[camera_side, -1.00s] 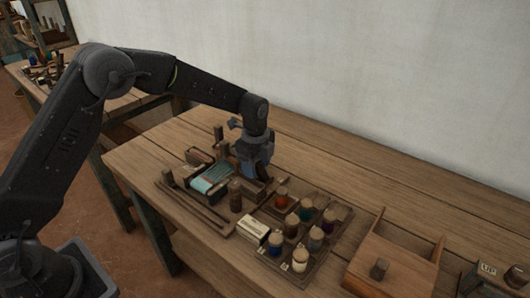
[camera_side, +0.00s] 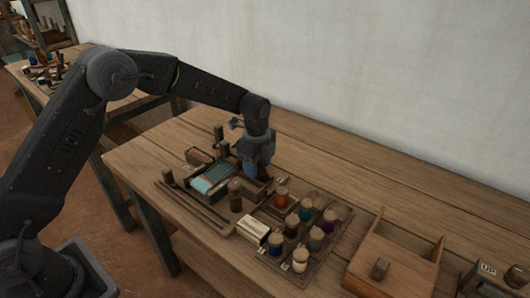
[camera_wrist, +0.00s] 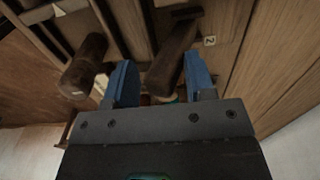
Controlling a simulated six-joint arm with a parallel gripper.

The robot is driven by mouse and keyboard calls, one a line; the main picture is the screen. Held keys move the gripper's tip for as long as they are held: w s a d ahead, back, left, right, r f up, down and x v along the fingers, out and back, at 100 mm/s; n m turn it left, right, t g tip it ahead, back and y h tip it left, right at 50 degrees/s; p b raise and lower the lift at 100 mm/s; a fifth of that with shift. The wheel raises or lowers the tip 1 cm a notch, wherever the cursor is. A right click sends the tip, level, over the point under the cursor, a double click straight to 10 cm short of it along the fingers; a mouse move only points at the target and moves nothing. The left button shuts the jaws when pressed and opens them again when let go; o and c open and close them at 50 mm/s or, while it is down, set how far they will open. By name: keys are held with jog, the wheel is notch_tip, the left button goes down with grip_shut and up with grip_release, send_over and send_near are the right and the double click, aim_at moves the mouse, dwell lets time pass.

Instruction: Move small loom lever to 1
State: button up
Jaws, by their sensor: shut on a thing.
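The small loom (camera_side: 188,207) sits on the wooden table, with teal cloth (camera_side: 208,183) stretched on its frame. My gripper (camera_side: 254,172) is low over the loom's right end in the side view and hides the lever there. In the wrist view, the blue fingers of my gripper (camera_wrist: 160,66) stand on both sides of a brown wooden lever (camera_wrist: 174,50) and are shut on it. The lever is tilted in that view. A label reading 2 (camera_wrist: 210,41) lies just right of the lever's end. No label reading 1 can be made out.
A second brown wooden handle (camera_wrist: 84,66) stands close left of my fingers in the wrist view. A rack of several corked jars (camera_side: 318,260) and a pale block (camera_side: 253,229) are near the loom. A wooden box (camera_side: 393,262) is at right. The table behind is clear.

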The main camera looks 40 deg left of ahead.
jog(key=shift+o, duration=0.8)
jog(key=shift+s+f, duration=0.2)
jog(key=shift+f, duration=0.05)
jog(key=shift+w+r, duration=0.15)
jog(key=shift+r, duration=3.3)
